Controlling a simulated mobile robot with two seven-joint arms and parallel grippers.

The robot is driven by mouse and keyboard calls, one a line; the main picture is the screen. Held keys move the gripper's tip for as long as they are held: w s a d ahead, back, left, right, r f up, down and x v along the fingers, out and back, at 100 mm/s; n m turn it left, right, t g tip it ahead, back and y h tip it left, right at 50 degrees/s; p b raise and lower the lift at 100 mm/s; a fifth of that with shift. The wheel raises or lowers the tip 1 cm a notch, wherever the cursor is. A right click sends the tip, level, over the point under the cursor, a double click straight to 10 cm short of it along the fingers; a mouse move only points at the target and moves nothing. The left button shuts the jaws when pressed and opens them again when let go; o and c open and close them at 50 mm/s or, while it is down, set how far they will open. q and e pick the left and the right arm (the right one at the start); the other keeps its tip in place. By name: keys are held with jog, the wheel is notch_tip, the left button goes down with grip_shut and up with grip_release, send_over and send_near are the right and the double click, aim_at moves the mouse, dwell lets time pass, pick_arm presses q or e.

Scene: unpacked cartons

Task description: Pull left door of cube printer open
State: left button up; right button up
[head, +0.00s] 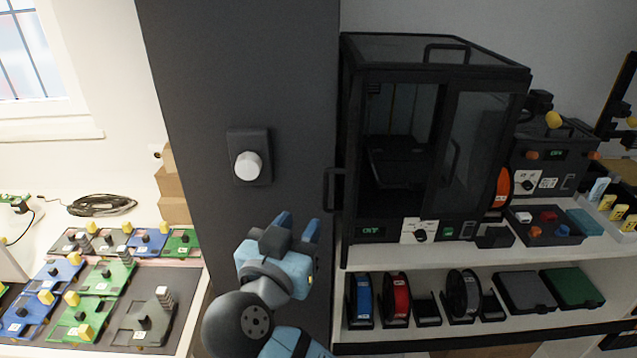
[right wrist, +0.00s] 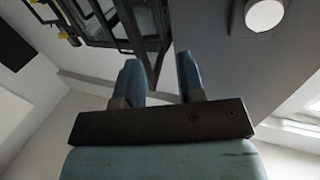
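The black cube printer (head: 435,75) stands on a white shelf at the right of the head view. Its left door (head: 346,235) looks swung open and shows nearly edge-on at the printer's left side, its handle (head: 328,190) sticking out to the left. The left half of the front shows the dark interior. The right door (head: 485,150) looks shut. My right gripper (head: 298,226) is open and empty, left of and below the door handle, apart from it. In the right wrist view its fingers (right wrist: 160,82) are spread, with dark framework beyond. My left gripper is not in view.
A dark pillar (head: 230,80) with a white knob (head: 247,165) stands left of the printer. Filament spools (head: 397,298) sit on the lower shelf. A control box (head: 550,160) and a parts tray (head: 545,226) are at right. Circuit boards cover the left table.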

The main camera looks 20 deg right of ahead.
aim_at(325, 188)
jog(key=p+x, duration=0.1)
jog(key=x, duration=1.1)
jog(key=shift+w+d+p, duration=0.1)
jog(key=shift+d+p, duration=0.1)
jog(key=shift+p, duration=0.2)
grip_shut()
